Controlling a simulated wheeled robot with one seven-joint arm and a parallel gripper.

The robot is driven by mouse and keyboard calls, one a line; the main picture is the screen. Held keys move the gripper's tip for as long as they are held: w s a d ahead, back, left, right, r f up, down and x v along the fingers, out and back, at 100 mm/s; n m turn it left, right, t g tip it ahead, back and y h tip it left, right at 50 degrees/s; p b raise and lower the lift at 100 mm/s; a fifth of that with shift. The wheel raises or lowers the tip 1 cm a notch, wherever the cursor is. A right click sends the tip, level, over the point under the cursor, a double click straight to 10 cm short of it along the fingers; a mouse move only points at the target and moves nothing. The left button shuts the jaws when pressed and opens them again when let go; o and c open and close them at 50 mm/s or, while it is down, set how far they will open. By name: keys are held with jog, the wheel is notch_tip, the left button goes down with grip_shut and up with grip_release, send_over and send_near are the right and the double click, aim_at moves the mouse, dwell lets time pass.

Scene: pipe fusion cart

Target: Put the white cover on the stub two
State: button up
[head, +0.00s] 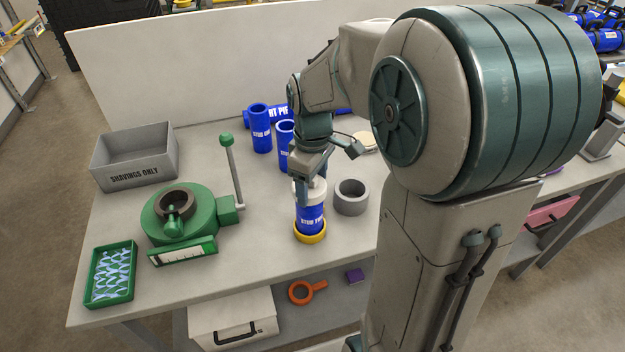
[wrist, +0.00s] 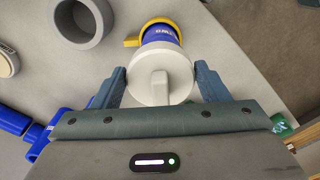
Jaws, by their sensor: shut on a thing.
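The blue stub two (head: 310,218) stands upright in a yellow ring (head: 310,237) near the table's front edge. The white cover (head: 318,187) is at the top of this stub. In the wrist view the cover (wrist: 160,84) shows as a white disc with a raised grip bar and hides most of the stub (wrist: 161,34). I cannot tell if it is fully seated. My gripper (head: 303,187) comes down from above and is shut on the cover, with one finger on each side in the wrist view (wrist: 161,76).
A grey ring (head: 350,197) stands close right of the stub. Two more blue stubs (head: 261,130) (head: 286,155) stand behind. A green lever tool (head: 180,215), a grey shavings box (head: 134,158) and a green tray (head: 111,297) are at left. An orange ring tool (head: 302,292) lies below.

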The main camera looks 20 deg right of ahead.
jog(key=shift+f+b, duration=0.4)
jog(key=shift+f, duration=0.25)
jog(key=o, duration=1)
jog(key=shift+r, duration=0.1)
notch_tip(320, 180, up, 14)
jog(key=shift+f+b, duration=0.15)
jog(key=shift+b, duration=0.15)
jog(key=s+f+m+t, duration=0.1)
jog(key=s+f+m, duration=0.2)
jog(key=s, duration=0.1)
jog(key=s+f+m+t, duration=0.1)
jog(key=s+f+m, duration=0.2)
jog(key=s, duration=0.2)
jog(key=s+f+m+t, duration=0.1)
jog(key=s+f+m, duration=0.1)
jog(key=s+f, duration=0.2)
jog(key=shift+s+a+m, duration=0.3)
jog(key=shift+s+m, duration=0.1)
